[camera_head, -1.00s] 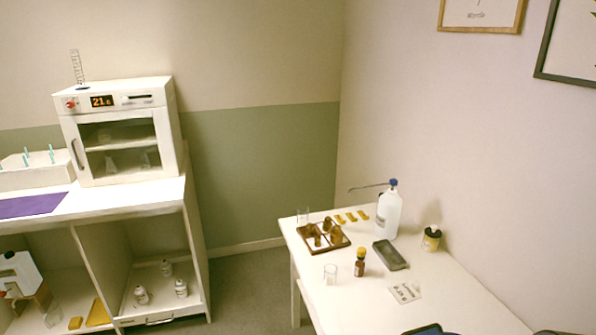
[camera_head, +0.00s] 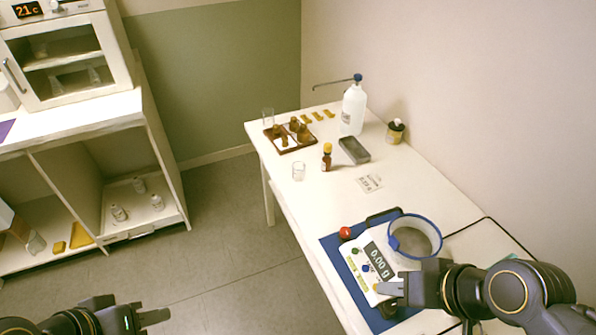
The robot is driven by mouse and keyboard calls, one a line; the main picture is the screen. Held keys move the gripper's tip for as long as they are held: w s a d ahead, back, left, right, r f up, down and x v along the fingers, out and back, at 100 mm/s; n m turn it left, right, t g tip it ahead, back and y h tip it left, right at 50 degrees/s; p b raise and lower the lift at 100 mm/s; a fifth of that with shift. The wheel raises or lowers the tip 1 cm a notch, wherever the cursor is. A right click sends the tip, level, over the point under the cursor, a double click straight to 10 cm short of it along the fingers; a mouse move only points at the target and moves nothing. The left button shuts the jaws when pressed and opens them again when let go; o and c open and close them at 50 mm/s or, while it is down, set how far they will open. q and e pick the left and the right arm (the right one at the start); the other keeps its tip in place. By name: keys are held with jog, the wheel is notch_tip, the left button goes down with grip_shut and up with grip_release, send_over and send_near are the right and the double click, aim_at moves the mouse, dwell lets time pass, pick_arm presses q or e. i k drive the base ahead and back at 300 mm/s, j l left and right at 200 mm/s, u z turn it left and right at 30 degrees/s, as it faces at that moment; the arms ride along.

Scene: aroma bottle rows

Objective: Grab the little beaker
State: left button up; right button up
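A second clear glass vessel (camera_head: 268,117) stands farther back at the table's left corner. My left gripper (camera_head: 157,317) is low at the left, over the floor and well away from both. My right gripper (camera_head: 388,289) is over the digital balance at the table's near part, empty as far as I see. The finger gap of each gripper is not clear.
A brown rack (camera_head: 291,148) with amber bottles stands behind the beaker. A cabinet stands left across open floor (camera_head: 225,235).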

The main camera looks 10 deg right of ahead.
aim_at(299, 172)
jog(key=i+j+z, duration=0.1)
jog(key=i+j, duration=0.4)
jog(key=i, duration=0.2)
jog(key=i+j+z, duration=0.1)
jog(key=i+j, duration=0.45)
jog(key=i, duration=0.15)
